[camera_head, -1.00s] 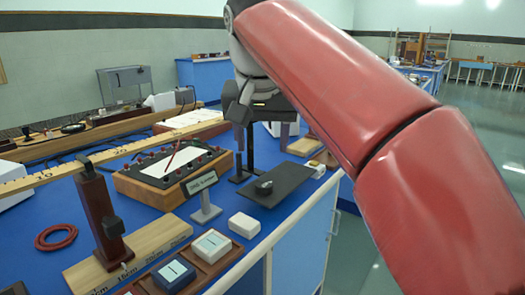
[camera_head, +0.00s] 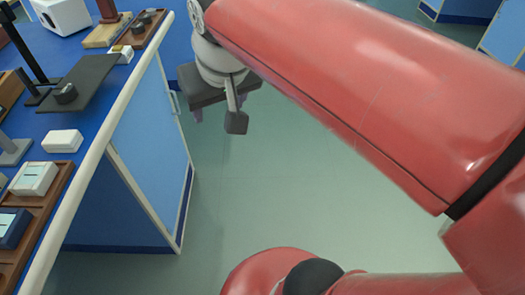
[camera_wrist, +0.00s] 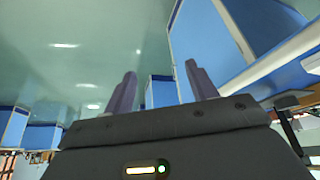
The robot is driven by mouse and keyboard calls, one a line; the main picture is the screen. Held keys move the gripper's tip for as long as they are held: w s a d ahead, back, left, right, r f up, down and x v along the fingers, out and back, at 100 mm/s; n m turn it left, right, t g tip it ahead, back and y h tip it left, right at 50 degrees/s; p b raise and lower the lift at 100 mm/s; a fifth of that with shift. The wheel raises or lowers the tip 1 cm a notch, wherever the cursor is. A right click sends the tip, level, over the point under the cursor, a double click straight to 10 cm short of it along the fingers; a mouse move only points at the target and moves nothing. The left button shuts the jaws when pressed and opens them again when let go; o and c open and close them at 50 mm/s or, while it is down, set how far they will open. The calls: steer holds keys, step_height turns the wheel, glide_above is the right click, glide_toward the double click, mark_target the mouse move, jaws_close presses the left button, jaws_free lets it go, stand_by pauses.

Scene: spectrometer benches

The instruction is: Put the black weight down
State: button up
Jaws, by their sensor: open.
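A small dark, round weight (camera_head: 65,93) sits on a flat black mat (camera_head: 84,82) on the blue bench at the left of the head view. My gripper (camera_head: 219,114) is out over the floor beyond the bench's front edge, to the right of the weight and apart from it. In the wrist view my gripper (camera_wrist: 160,72) shows two purple fingers spread wide with nothing between them. The weight is not seen in the wrist view.
A white block (camera_head: 62,141) and a wooden tray (camera_head: 52,190) with pale and dark blue boxes are near the bench's pale front edge (camera_head: 95,150). The floor (camera_head: 290,190) below my gripper is clear.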

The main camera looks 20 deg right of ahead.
steer(key=s+d+f, duration=0.2)
steer(key=s+f, duration=0.1)
steer(key=f, duration=0.2)
steer(key=s+d+f+m, duration=0.1)
steer(key=s+d+f, duration=0.2)
steer(key=f, duration=0.3)
steer(key=shift+s, duration=0.65)
steer(key=shift+r, duration=0.1)
stand_by(2.3)
